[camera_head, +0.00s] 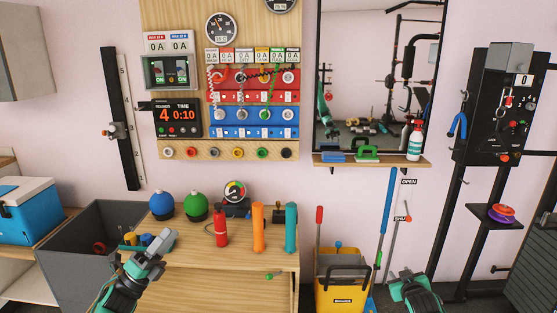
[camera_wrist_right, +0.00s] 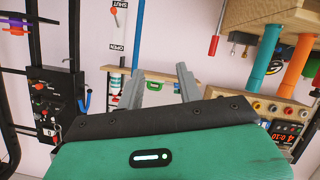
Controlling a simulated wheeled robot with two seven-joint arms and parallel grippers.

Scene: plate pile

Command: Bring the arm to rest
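My left gripper (camera_head: 162,242) is over the left part of the wooden bench (camera_head: 215,283), in front of the blue and green balls. Its finger gap does not show clearly, and I see nothing held in it. My right gripper (camera_head: 407,277) is low at the right of the head view, in front of the wall and to the right of the yellow bucket. In the right wrist view its two grey fingers (camera_wrist_right: 160,76) stand apart with nothing between them, so it is open and empty.
Red, orange and teal cylinders (camera_head: 258,229) stand on the bench. A yellow mop bucket (camera_head: 341,285) is between the bench and my right gripper. A black rack (camera_head: 490,105) and a small shelf with purple and orange discs (camera_head: 497,213) are at right. A grey bin (camera_head: 85,245) is at left.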

